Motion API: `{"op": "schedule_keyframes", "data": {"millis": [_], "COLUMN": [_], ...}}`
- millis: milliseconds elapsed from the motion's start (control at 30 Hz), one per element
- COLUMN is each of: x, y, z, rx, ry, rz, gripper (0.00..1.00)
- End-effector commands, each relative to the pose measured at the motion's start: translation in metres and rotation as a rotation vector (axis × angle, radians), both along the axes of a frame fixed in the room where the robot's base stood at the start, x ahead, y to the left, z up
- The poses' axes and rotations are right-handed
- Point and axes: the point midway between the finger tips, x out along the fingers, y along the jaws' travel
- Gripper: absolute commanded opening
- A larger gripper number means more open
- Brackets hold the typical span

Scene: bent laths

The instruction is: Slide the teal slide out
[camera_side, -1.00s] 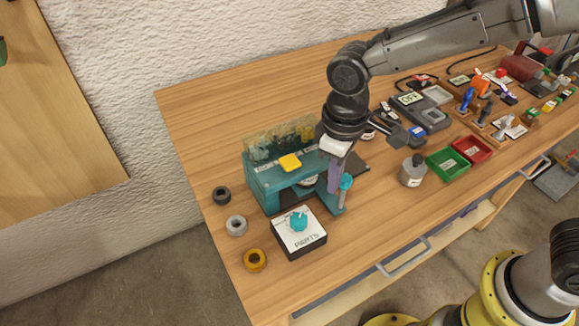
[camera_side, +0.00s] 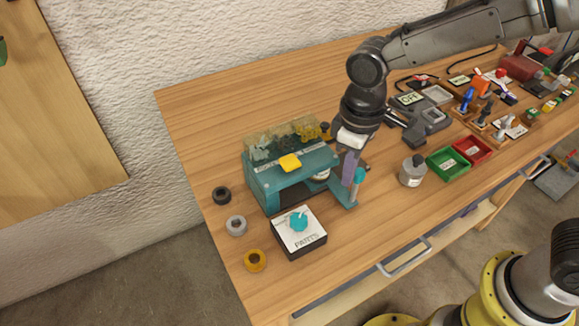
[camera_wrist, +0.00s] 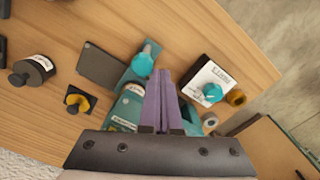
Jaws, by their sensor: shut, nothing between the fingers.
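The teal slide (camera_side: 349,203) is a flat teal plate sticking out of the right side of the teal dispenser (camera_side: 268,190). A teal-topped upright post (camera_side: 359,176) stands on its outer end. My gripper (camera_side: 348,182) has purple fingers, which are shut and empty. They point down over the slide, on the dispenser side of the post. In the wrist view the fingertips (camera_wrist: 159,76) are close beside the post's teal knob (camera_wrist: 142,64). I cannot tell if they touch it. A pale round piece (camera_side: 321,175) shows at the slide opening, partly hidden.
A PARTS box with a teal knob (camera_side: 306,242) stands in front of the dispenser, with several rings (camera_side: 236,226) to its left. Bare table lies between the post and the bottle.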

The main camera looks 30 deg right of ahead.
Motion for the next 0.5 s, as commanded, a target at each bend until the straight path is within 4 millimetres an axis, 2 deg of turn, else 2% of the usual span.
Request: {"op": "schedule_keyframes", "data": {"millis": [500], "x": [0.000], "y": [-0.017], "z": [0.000], "rx": [-0.001], "ry": [0.001], "rz": [-0.001], "gripper": [0.00]}}
